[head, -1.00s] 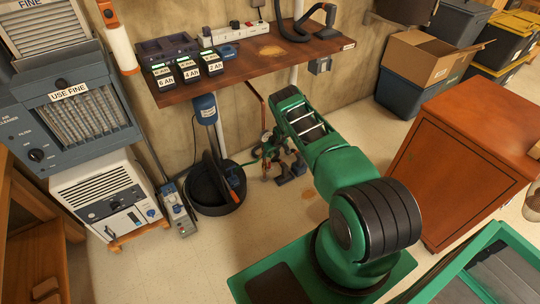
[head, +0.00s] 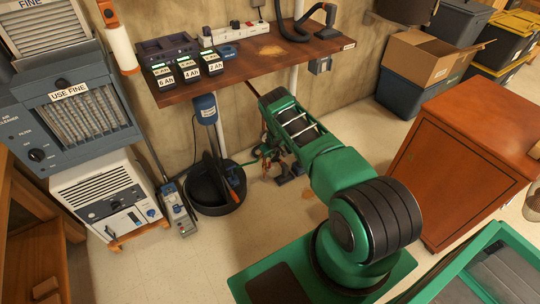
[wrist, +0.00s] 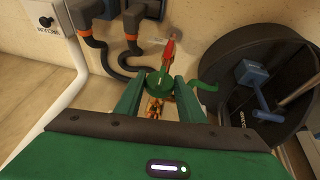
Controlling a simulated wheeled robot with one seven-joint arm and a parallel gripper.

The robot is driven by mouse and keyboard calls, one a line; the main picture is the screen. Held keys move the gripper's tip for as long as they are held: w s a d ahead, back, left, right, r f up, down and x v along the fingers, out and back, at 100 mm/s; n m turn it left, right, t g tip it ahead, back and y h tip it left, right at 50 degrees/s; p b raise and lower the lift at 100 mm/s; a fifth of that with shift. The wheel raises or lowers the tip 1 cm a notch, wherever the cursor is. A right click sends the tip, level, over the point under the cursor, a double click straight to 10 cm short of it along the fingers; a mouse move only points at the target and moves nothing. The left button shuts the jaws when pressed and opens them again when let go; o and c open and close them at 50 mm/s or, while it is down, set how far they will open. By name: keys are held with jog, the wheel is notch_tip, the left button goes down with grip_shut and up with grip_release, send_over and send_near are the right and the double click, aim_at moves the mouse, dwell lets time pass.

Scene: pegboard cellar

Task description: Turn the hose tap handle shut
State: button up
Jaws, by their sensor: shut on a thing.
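The hose tap handle (wrist: 160,83), a round green piece, sits between the two green fingers of my gripper (wrist: 158,88) in the wrist view. My gripper is shut on it. A red-orange part (wrist: 169,52) rises just beyond the handle, and small red and brass-coloured parts show below it. A green hose (wrist: 206,85) leads off to the right. In the head view the tap parts (head: 268,158) show only in part beside my green arm, which hides the handle and my fingertips.
A black round tub (wrist: 255,85) holding a blue-headed tool stands close on the right in the wrist view. Dark hoses (wrist: 100,50) run along the wall at left. A wooden shelf (head: 225,72) with batteries hangs above. An orange cabinet (head: 455,150) stands at right.

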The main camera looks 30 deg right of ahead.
jog(key=shift+a+h, duration=0.1)
jog(key=shift+h, duration=0.4)
jog(key=o, duration=1)
jog(key=v, duration=1)
jog(key=shift+s+a+r, duration=0.1)
jog(key=shift+s+r, duration=0.05)
jog(key=shift+r, duration=0.15)
